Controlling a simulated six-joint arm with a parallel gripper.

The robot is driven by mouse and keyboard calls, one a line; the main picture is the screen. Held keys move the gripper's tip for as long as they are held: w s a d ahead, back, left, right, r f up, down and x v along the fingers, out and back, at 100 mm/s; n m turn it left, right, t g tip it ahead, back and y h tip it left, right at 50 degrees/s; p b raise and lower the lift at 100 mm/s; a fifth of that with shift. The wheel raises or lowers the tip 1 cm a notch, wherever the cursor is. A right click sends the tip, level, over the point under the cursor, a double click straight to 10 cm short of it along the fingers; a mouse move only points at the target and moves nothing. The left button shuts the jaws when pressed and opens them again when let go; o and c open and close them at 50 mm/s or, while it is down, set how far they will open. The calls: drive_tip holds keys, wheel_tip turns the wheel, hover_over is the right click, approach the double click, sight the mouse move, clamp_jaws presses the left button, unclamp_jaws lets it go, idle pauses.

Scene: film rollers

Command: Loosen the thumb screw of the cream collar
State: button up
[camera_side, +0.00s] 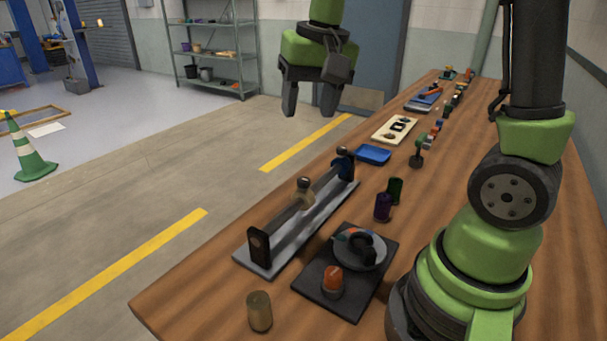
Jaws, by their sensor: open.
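The cream collar (304,193) sits around a thin rod near the middle of a grey metal base (283,250). A dark screw head seems to show on top of the collar, too small to make out well. A dark upright block (259,246) holds the near end. My gripper (310,105) hangs high above and beyond the rod, pointing down. Its fingers are apart with nothing between them.
A black plate (328,300) with a round grey disc and an orange knob (333,280) lies right of the rod. A brass cylinder (259,311), purple (383,207) and green (395,190) cylinders, and a blue tray (374,154) stand on the wooden table. Several small items fill its far end.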

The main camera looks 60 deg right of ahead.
drive_tip(key=m+g, duration=0.1)
drive_tip(key=g, duration=0.1)
hover_over(303, 179)
wheel_tip(303, 179, down, 6)
wheel_tip(303, 179, down, 10)
drive_tip(key=shift+s+f, duration=0.1)
drive_tip(key=c, duration=0.9)
